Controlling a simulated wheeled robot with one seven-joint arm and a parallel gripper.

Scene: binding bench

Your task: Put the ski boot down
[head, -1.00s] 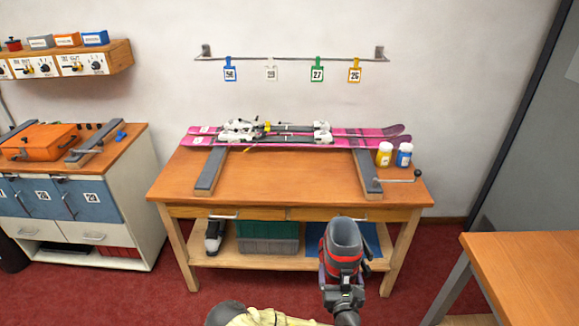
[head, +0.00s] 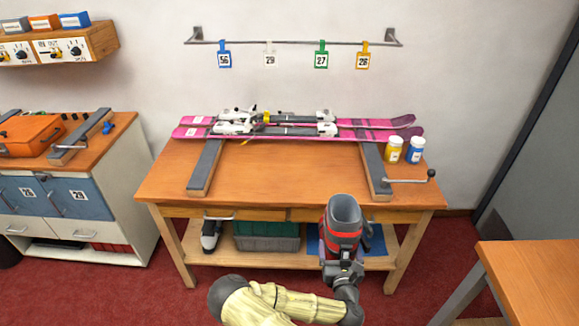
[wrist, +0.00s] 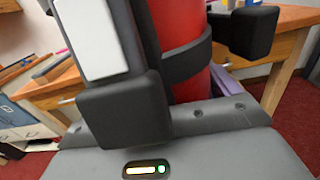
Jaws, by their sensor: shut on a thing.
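The ski boot (head: 343,218), red and dark grey with a grey liner opening on top, is upright in my gripper (head: 343,268). My gripper is shut on it and holds it in front of the bench's right part, apart from the bench top. In the wrist view the boot's red shell (wrist: 180,45) with a dark strap stands between the two black fingers of my gripper (wrist: 195,75). The boot's lower part is partly hidden by the gripper. The wooden binding bench (head: 285,178) has a bare front area.
Pink skis (head: 375,133) lie across two grey-topped supports (head: 206,167) on the bench. Yellow (head: 393,149) and blue (head: 415,150) bottles and a crank handle (head: 410,181) sit at its right.

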